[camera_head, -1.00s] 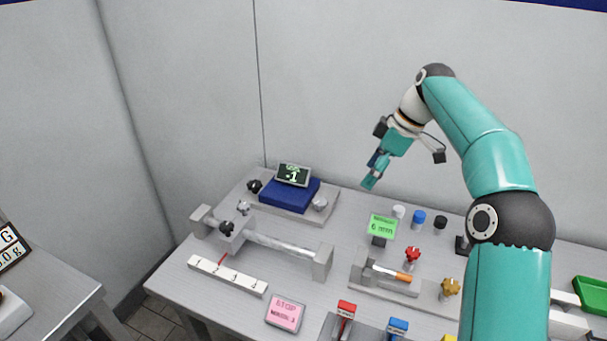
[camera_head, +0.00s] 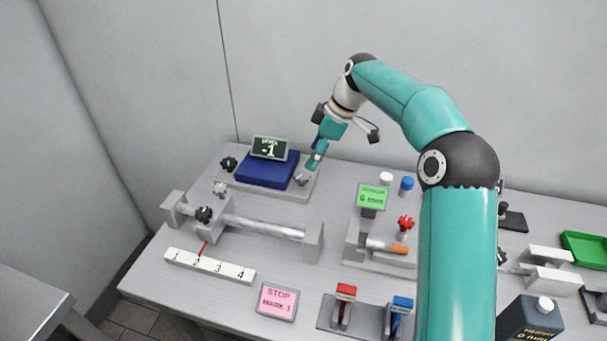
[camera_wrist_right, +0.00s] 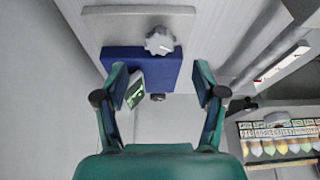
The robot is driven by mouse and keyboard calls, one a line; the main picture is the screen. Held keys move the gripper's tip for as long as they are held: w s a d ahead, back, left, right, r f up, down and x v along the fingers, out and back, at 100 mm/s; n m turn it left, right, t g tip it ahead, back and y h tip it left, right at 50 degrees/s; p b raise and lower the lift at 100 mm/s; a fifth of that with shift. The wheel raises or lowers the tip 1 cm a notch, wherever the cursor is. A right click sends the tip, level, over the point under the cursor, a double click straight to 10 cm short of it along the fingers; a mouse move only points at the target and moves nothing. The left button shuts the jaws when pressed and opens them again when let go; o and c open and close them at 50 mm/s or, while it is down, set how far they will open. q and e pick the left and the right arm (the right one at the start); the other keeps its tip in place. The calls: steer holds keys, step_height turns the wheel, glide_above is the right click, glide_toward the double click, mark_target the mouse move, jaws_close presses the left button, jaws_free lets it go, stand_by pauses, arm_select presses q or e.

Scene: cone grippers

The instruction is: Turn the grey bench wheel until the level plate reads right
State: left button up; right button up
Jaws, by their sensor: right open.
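The blue level plate (camera_head: 268,172) lies on a grey base at the back left of the bench. Its dark display (camera_head: 269,148) reads LEVEL -1. The grey wheel (camera_head: 302,180) sits at the right end of that base, and a black knob (camera_head: 229,163) is at the left end. My right gripper (camera_head: 314,163) points down just above the grey wheel. In the right wrist view its fingers (camera_wrist_right: 162,84) are open and empty, and the grey wheel (camera_wrist_right: 159,40) shows beyond them, apart from both. My left gripper is not in view.
A rail with a black-knobbed slider (camera_head: 204,214) and a numbered strip (camera_head: 211,266) stand in front. A green display (camera_head: 372,196), a red knob (camera_head: 405,223) and blue and white caps are to the right. A pink STOP sign (camera_head: 277,299) is near the front edge.

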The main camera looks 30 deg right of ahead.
mark_target(303, 175)
steer(key=x, duration=0.6)
steer(key=shift+w+a+f, duration=0.1)
steer(key=shift+a+f, duration=0.05)
steer(key=shift+f, duration=0.15)
